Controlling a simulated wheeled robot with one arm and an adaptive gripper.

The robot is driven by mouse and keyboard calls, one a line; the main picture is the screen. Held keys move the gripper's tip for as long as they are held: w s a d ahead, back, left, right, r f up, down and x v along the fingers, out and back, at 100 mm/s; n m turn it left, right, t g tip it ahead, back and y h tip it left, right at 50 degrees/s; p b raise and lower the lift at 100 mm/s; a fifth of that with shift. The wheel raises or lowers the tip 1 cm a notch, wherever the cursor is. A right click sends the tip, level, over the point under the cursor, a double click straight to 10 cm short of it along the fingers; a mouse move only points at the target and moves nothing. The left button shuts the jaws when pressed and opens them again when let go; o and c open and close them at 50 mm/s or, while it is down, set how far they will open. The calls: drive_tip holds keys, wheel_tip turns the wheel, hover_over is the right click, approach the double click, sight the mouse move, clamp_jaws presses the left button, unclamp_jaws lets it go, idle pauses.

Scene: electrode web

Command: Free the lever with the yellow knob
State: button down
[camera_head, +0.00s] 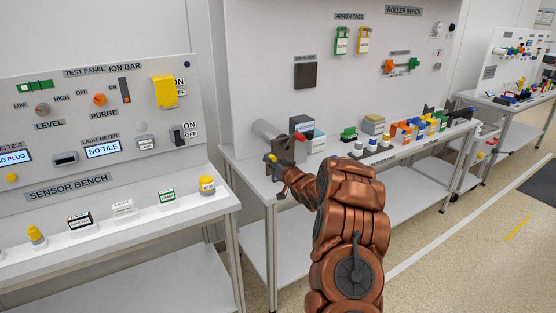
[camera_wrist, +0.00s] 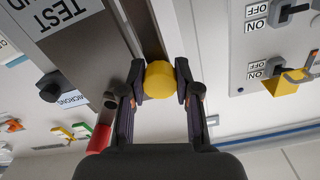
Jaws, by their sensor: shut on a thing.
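The yellow knob (camera_wrist: 159,79) is between the two dark fingers of my gripper (camera_wrist: 157,92) in the wrist view, with a finger pad against each side. A dark bar or slot (camera_wrist: 143,28) runs behind the knob, and the lever itself is mostly hidden. In the head view my gripper (camera_head: 279,173) is at the left front end of the roller bench, and a small part of the yellow knob (camera_head: 271,157) shows there. A grey roller (camera_head: 270,133) lies just behind it. A red-ended handle (camera_wrist: 99,138) is left of my gripper in the wrist view.
The roller bench (camera_head: 232,163) carries blocks and small coloured parts to the right of my arm. The sensor bench (camera_head: 110,232) stands at left with bottles and boxes. Open floor (camera_head: 440,257) lies at right. The wrist view appears upside down.

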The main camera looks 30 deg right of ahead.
drive_tip(key=shift+r, duration=0.1)
drive_tip(key=c, duration=0.8)
unclamp_jaws()
drive_tip(key=s, duration=1.2)
drive_tip(key=shift+a, duration=0.1)
